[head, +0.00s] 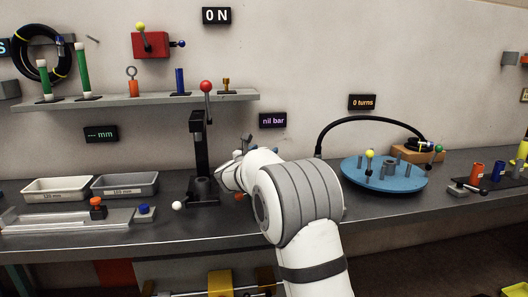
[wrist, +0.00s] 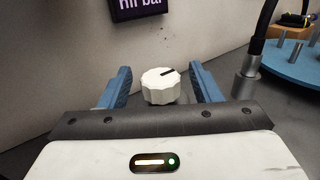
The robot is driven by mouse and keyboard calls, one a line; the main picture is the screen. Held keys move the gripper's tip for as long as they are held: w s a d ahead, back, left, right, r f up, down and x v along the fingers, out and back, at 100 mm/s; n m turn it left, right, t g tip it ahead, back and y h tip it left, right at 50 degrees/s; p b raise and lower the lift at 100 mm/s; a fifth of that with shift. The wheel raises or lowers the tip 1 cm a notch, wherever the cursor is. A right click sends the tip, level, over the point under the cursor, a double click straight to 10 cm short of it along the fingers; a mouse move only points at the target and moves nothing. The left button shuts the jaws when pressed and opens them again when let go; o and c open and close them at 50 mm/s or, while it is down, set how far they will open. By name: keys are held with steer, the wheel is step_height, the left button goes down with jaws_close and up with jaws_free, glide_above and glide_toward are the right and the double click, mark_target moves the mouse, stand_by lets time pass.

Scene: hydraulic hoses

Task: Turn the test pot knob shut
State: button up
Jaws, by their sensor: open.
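The test pot knob (wrist: 160,90) is a white fluted knob with a black line on its top, in the middle of the wrist view. The line points to the right and slightly up. My gripper (wrist: 160,78) is open, with one blue finger on each side of the knob and visible gaps between. The knob's lower part is hidden behind the gripper body. In the head view my white arm reaches over the bench and hides most of the gripper and the knob. A display reading "nil bar" (head: 272,120) is on the wall behind.
A black press (head: 201,150) with a red-balled lever stands left of my arm. A blue round plate (head: 400,180) with pegs is on the right, and a black hose (wrist: 262,28) runs down to a metal fitting (wrist: 245,82). Another display reads "0 turns" (head: 362,102).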

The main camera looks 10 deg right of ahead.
steer(key=shift+x, duration=1.1)
steer(key=c, duration=1)
